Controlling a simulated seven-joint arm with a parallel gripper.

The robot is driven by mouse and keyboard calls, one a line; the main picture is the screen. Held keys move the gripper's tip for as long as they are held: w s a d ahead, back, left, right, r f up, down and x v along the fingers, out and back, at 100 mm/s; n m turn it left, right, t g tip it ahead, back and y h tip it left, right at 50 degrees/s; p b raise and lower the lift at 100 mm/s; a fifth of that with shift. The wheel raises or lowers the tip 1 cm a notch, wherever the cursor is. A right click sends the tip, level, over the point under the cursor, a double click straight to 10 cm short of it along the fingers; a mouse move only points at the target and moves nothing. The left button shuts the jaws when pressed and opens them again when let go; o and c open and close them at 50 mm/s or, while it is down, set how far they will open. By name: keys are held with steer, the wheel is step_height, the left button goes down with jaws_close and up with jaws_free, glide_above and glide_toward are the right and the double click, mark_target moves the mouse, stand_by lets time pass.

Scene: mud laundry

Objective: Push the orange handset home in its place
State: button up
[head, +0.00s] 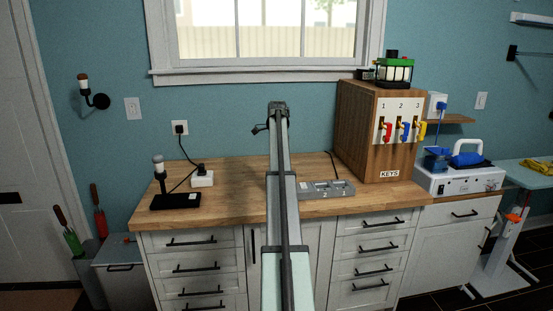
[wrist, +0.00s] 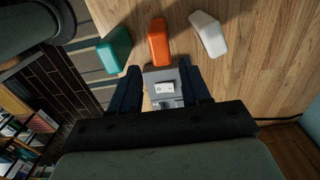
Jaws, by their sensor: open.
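The orange handset (wrist: 158,42) shows in the wrist view, just beyond my fingertips and between a teal handset (wrist: 115,49) and a white handset (wrist: 208,34). My gripper (wrist: 160,86) is open, with its two dark fingers apart and a grey dock (wrist: 163,75) visible between them. The orange handset's near end meets the dock's edge in the picture; I cannot tell how deep it sits or whether a finger touches it. In the head view the grey dock (head: 327,190) lies on the counter, partly behind my arm. The handsets and gripper cannot be made out there.
The wooden counter (head: 235,205) is mostly clear left of my arm, apart from a black stand (head: 175,201) and a white plug block (head: 202,179). A wooden key cabinet (head: 360,130) stands right of the dock. A white device (head: 457,180) is further right.

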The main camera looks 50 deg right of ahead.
steer(key=shift+f, duration=3.8)
steer(key=c, duration=0.6)
steer(key=shift+r, duration=0.1)
steer(key=shift+r, duration=2.9)
